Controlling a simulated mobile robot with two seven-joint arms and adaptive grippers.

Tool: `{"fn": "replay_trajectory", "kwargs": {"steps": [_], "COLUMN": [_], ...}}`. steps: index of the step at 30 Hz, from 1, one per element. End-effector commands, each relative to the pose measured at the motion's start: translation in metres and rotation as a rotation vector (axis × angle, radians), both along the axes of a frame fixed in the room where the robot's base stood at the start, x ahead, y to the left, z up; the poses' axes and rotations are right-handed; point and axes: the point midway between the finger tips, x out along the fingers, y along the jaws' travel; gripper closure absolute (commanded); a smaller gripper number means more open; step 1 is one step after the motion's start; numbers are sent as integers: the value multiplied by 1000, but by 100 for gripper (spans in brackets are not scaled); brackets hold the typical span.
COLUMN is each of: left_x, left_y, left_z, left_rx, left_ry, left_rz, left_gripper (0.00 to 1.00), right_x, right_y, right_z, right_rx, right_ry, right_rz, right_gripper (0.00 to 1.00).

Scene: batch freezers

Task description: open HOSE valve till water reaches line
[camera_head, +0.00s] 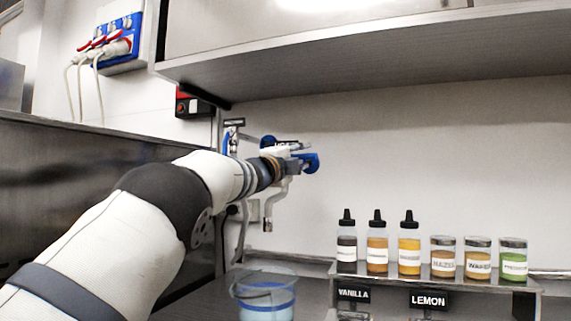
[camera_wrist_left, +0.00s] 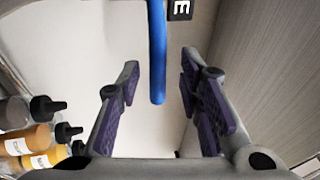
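My left gripper (camera_head: 292,163) is at the wall taps in the head view, its arm covering part of them. In the left wrist view the gripper (camera_wrist_left: 160,85) is open. A blue valve lever (camera_wrist_left: 157,50) reaches down between its two fingers, with gaps visible on both sides. A blue handle (camera_head: 312,162) shows at the gripper's tip in the head view. A grey spout (camera_head: 268,215) points down below it. A clear bucket (camera_head: 262,273) with a blue band stands below, with pale blue content low in it. A dark label ending in "E" (camera_wrist_left: 181,9) is beside the lever.
A steel rack (camera_head: 440,278) at the right holds bottles and jars; bottles (camera_wrist_left: 30,140) also show in the left wrist view. A steel shelf (camera_head: 370,50) overhangs the wall. A steel cabinet (camera_head: 60,190) is at the left. A red-and-black switch box (camera_head: 193,104) is on the wall.

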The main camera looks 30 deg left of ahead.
Motion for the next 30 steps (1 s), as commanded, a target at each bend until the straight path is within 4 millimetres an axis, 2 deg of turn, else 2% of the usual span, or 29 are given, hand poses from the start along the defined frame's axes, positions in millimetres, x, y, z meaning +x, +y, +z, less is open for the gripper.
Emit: {"fn": "replay_trajectory", "kwargs": {"steps": [12,15,20,30], "left_x": [-74,-87,-95,-95], "left_y": [-5,-6,-6,-5], "left_z": [-17,-21,-24,-24], "left_rx": [3,4,4,3], "left_ry": [-4,-3,-3,-2], "left_rz": [-2,-2,-3,-2], "left_gripper": [67,67,67,67], "right_x": [0,0,0,0], "right_y": [0,0,0,0], "right_z": [0,0,0,0], "right_rx": [0,0,0,0], "right_ry": [0,0,0,0], "right_rz": [0,0,0,0], "right_gripper": [60,60,60,60]}}
